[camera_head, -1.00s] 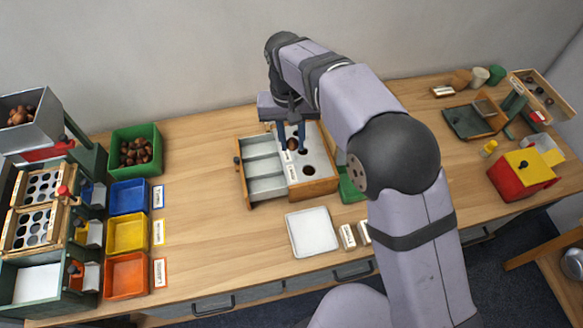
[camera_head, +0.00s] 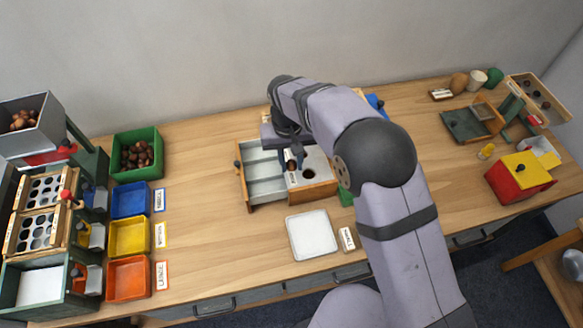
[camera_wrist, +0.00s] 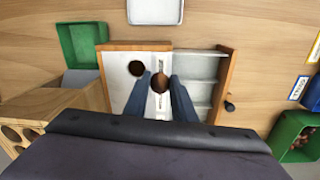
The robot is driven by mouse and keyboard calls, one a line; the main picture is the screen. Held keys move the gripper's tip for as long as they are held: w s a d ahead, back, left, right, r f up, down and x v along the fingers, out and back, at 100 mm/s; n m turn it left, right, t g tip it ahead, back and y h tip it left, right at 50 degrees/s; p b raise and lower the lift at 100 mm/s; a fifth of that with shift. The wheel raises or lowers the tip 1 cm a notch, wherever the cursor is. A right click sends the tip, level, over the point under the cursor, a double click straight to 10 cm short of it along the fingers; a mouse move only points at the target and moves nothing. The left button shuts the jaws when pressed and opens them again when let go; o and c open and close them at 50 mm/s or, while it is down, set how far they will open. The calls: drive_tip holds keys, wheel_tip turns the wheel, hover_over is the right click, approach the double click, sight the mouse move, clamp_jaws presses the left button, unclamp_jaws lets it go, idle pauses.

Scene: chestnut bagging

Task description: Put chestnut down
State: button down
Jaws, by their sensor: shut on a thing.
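A brown chestnut (camera_wrist: 160,82) is between the two blue fingertips of my gripper (camera_wrist: 158,88) in the wrist view. In the head view my gripper (camera_head: 293,158) is over the white top of a wooden box (camera_head: 318,188). The chestnut shows there as a small dark shape (camera_head: 291,166), partly hidden by the fingers. A round dark hole (camera_wrist: 136,68) in the white top is beside the chestnut. I cannot tell whether the chestnut touches the top. A drawer with grey compartments (camera_head: 264,168) stands pulled out on the box's left.
A white square tray (camera_head: 312,236) lies in front of the box. A green bin of chestnuts (camera_head: 137,170) and blue (camera_head: 130,212), yellow (camera_head: 127,252) and orange (camera_head: 128,290) bins stand at left. Table between bins and drawer is clear. A red and yellow box (camera_head: 520,178) is at right.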

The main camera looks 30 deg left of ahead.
sight(291, 170)
drive_tip(key=shift+f+p, duration=0.55)
drive_tip(key=shift+f, duration=1.3)
drive_tip(key=shift+f, duration=0.15)
drive_tip(key=c, duration=1.5)
unclamp_jaws()
drive_tip(key=r+b, duration=0.1)
drive_tip(key=r, duration=0.3)
drive_tip(key=r+b, duration=0.1)
drive_tip(key=r, duration=0.3)
drive_tip(key=r+b, duration=0.1)
drive_tip(key=r, duration=0.3)
drive_tip(key=shift+s+a+r, duration=0.15)
drive_tip(key=shift+s+a, duration=0.05)
drive_tip(key=shift+a, duration=0.05)
